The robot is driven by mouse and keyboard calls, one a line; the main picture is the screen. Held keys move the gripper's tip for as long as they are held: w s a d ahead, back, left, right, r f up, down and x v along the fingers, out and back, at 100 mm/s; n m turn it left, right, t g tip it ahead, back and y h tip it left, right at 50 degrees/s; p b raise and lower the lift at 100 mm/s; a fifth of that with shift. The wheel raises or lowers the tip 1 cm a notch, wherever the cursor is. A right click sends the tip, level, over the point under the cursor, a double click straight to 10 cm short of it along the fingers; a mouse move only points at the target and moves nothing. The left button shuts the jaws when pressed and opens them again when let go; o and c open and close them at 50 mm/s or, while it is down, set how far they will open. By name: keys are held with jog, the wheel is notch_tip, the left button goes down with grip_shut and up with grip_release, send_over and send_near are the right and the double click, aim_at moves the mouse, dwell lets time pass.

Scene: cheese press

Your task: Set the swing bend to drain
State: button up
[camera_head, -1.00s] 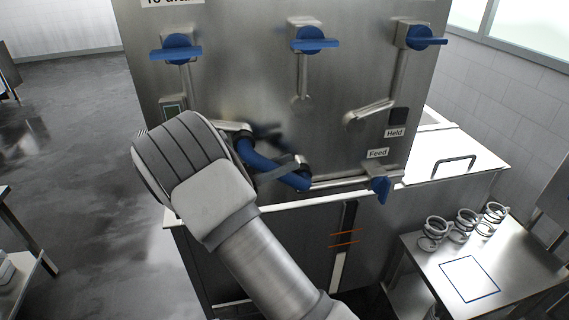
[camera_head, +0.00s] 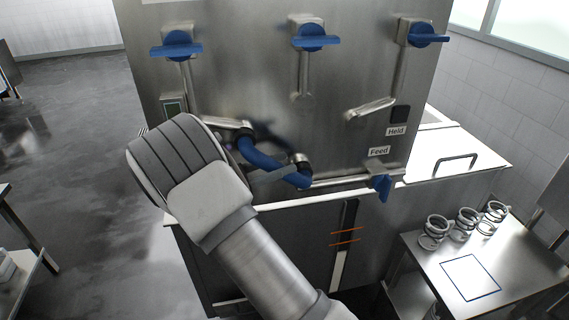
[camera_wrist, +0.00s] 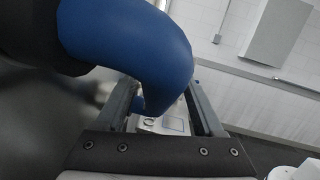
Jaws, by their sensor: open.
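The swing bend (camera_head: 262,160) is a blue curved pipe low on the steel panel. Its upper left end meets a metal joint, and its lower right part curves beside a metal coupling (camera_head: 300,159) near the feed pipe. In the wrist view the bend (camera_wrist: 125,38) arches large across the upper left and covers part of the fingers. My gripper (camera_wrist: 160,92) is open, with its two fingers on either side of the bend's lower end. I cannot tell whether they touch it. In the head view my wrist hides most of the gripper.
Three blue-handled valves (camera_head: 312,38) line the panel above. A "Feed" label (camera_head: 379,152) and blue handle (camera_head: 382,187) are at right, below a "Held" label (camera_head: 396,131). A side table (camera_head: 510,285) with several coil-like rings stands at right. Open floor lies left.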

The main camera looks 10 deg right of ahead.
jog(key=b+v, duration=0.2)
jog(key=v, duration=1.4)
jog(key=shift+b, duration=0.3)
jog(key=shift+a+r, duration=0.1)
jog(key=shift+a, duration=0.1)
